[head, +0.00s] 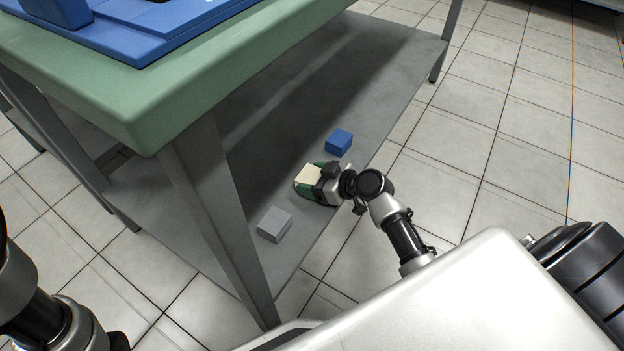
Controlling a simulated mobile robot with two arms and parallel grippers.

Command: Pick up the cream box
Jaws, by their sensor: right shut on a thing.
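The cream box (309,176) is at the lower grey shelf of the table, near its front edge. My right gripper (311,182) is shut on it, with the fingers around its sides. The gripper hides part of the box, and I cannot tell whether the box touches the shelf or is just above it. My left arm shows at the lower left, but its gripper is not in view.
A blue box (339,142) stands on the shelf (395,75) just behind the gripper. A grey box (274,224) stands to the left. A table leg (220,200) and the green tabletop (150,105) are obstacles. A blue object (150,35) lies on top.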

